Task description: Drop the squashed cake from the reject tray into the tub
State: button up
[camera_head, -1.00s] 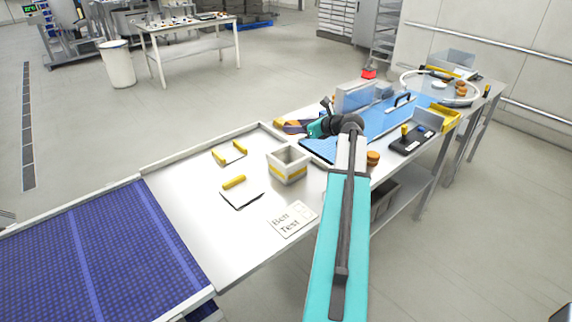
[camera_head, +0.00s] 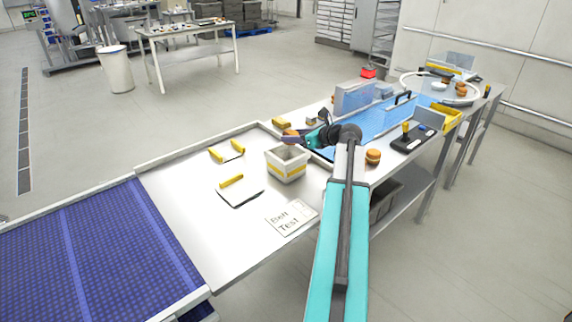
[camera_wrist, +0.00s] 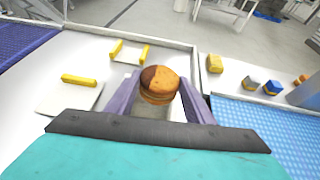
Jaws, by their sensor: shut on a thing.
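My gripper (camera_head: 291,139) is shut on a round orange-brown cake (camera_wrist: 160,84) with a dark brown patch on its left side. The cake also shows small in the head view (camera_head: 290,132). In the wrist view the cake and fingers hide much of what lies below. I cannot tell which thing is the reject tray.
A yellow block (camera_head: 281,122) lies behind the gripper. Yellow-handled tools (camera_head: 231,182) and a "Belt Test" card (camera_head: 291,217) lie on the table. A blue belt (camera_head: 384,121) runs to the right. Another round cake (camera_head: 373,157) stands beside my arm. The table's left part is mostly clear.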

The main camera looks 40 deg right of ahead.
jog(key=o, duration=0.8)
jog(key=b+v, duration=0.2)
jog(key=v, duration=1.1)
jog(key=shift+s+r+b, duration=0.15)
jog(key=shift+s+b, duration=0.2)
jog(key=shift+b, duration=0.05)
dwell(0.4)
